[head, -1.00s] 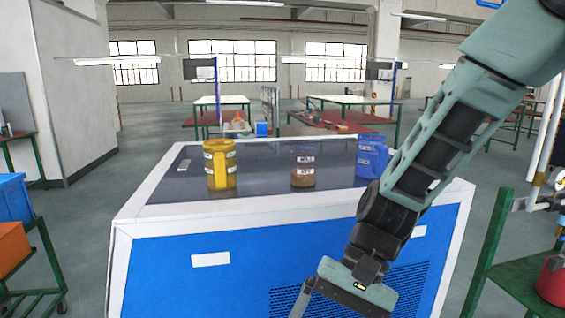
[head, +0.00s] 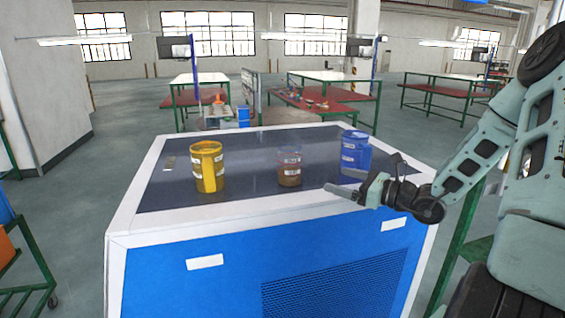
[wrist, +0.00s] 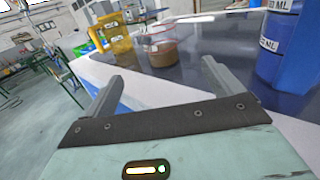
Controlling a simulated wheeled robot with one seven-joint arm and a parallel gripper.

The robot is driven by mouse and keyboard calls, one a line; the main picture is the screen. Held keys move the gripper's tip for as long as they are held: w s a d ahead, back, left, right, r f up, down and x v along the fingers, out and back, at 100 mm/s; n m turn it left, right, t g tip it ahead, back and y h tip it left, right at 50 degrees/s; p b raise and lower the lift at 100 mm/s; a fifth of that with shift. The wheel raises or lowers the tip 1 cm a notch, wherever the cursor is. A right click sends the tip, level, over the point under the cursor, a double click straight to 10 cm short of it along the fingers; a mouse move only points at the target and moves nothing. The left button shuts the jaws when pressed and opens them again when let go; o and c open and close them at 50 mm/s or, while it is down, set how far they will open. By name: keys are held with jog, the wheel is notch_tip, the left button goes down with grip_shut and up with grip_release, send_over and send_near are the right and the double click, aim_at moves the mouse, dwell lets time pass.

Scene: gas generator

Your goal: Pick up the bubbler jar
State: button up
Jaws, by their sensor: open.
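Three labelled containers stand upright on the dark top of a blue and white cabinet. A clear jar (head: 289,168) with brown contents is in the middle, a yellow jug (head: 207,167) at left and a blue jug (head: 354,155) at right. I cannot read which label says bubbler. The wrist view also shows the clear jar (wrist: 160,47) beyond and between the fingers, the yellow jug (wrist: 112,35) at upper left and part of the blue jug (wrist: 285,50) at right. My gripper (head: 341,183) is open and empty near the cabinet's right front edge, apart from the clear jar.
The cabinet (head: 200,222) has a white rim and a clear front strip of dark top. Green-framed tables (head: 330,80) stand behind, and a green-framed stand (head: 474,250) is at the right.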

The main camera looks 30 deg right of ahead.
aim_at(301, 168)
jog(key=p+x, duration=0.4)
jog(key=x, duration=0.7)
jog(key=shift+w+a, duration=0.15)
jog(key=shift+w, duration=0.05)
jog(key=shift+w+a+r+p, duration=0.25)
jog(key=shift+w+p, duration=0.15)
jog(key=shift+w, duration=0.1)
jog(key=p+x, duration=0.2)
jog(key=x, duration=0.1)
jog(key=shift+w, duration=0.15)
jog(key=shift+w+a+f, duration=0.15)
jog(key=shift+w+f, duration=0.05)
jog(key=shift+w, duration=0.25)
jog(key=c, duration=1.3)
